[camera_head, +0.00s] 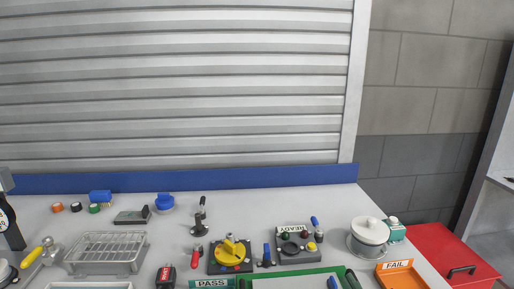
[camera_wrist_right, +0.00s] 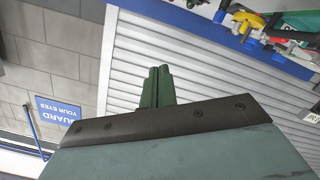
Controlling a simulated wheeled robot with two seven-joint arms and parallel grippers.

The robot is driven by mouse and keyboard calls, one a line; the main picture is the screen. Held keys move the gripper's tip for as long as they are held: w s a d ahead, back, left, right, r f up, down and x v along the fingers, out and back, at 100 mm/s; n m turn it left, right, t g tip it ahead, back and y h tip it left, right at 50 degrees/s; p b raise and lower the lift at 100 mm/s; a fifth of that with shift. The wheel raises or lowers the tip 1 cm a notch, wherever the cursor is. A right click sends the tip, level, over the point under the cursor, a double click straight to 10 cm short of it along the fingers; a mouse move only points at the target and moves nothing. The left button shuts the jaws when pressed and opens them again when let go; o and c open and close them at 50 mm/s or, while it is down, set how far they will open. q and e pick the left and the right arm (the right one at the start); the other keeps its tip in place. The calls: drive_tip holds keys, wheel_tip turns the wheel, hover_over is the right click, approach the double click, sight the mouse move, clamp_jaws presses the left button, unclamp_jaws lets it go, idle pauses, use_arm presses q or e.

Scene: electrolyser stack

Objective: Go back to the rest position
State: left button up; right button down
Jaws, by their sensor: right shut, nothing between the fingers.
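My right gripper (camera_wrist_right: 158,86) shows in the right wrist view as two dark green fingers pressed together, with nothing between them. They point up, with the slatted shutter behind, clear of any object. In the head view, a dark green tip that seems to be my right gripper (camera_head: 351,278) shows at the bottom edge, by the right end of a green-edged tray (camera_head: 300,272). I cannot make out my left gripper in either view.
The grey bench holds a wire rack (camera_head: 106,247), a yellow-knobbed fixture (camera_head: 231,254), a READY-labelled fixture (camera_head: 298,245), a white lidded pot (camera_head: 369,234) and an orange FAIL tray (camera_head: 402,275). A red cabinet (camera_head: 455,252) stands right. A blue strip (camera_head: 250,178) edges the back.

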drive_tip(key=s+d+f+m+g, duration=0.25)
drive_tip(key=s+f+g, duration=0.35)
drive_tip(key=s+f, duration=0.4)
drive_tip(key=s+d+f+m+g, duration=0.2)
drive_tip(key=s+f+m+g, duration=0.1)
drive_tip(key=s+f+g, duration=0.55)
drive_tip(key=s+f, duration=0.3)
drive_tip(key=f, duration=2.3)
drive_tip(key=s+d+f, duration=0.3)
drive_tip(key=s+f, duration=1.1)
drive_tip(key=s, duration=0.2)
drive_tip(key=shift+s+d+n+g+h, duration=0.15)
drive_tip(key=shift+n+g+h, duration=0.2)
drive_tip(key=shift+n+h, duration=0.1)
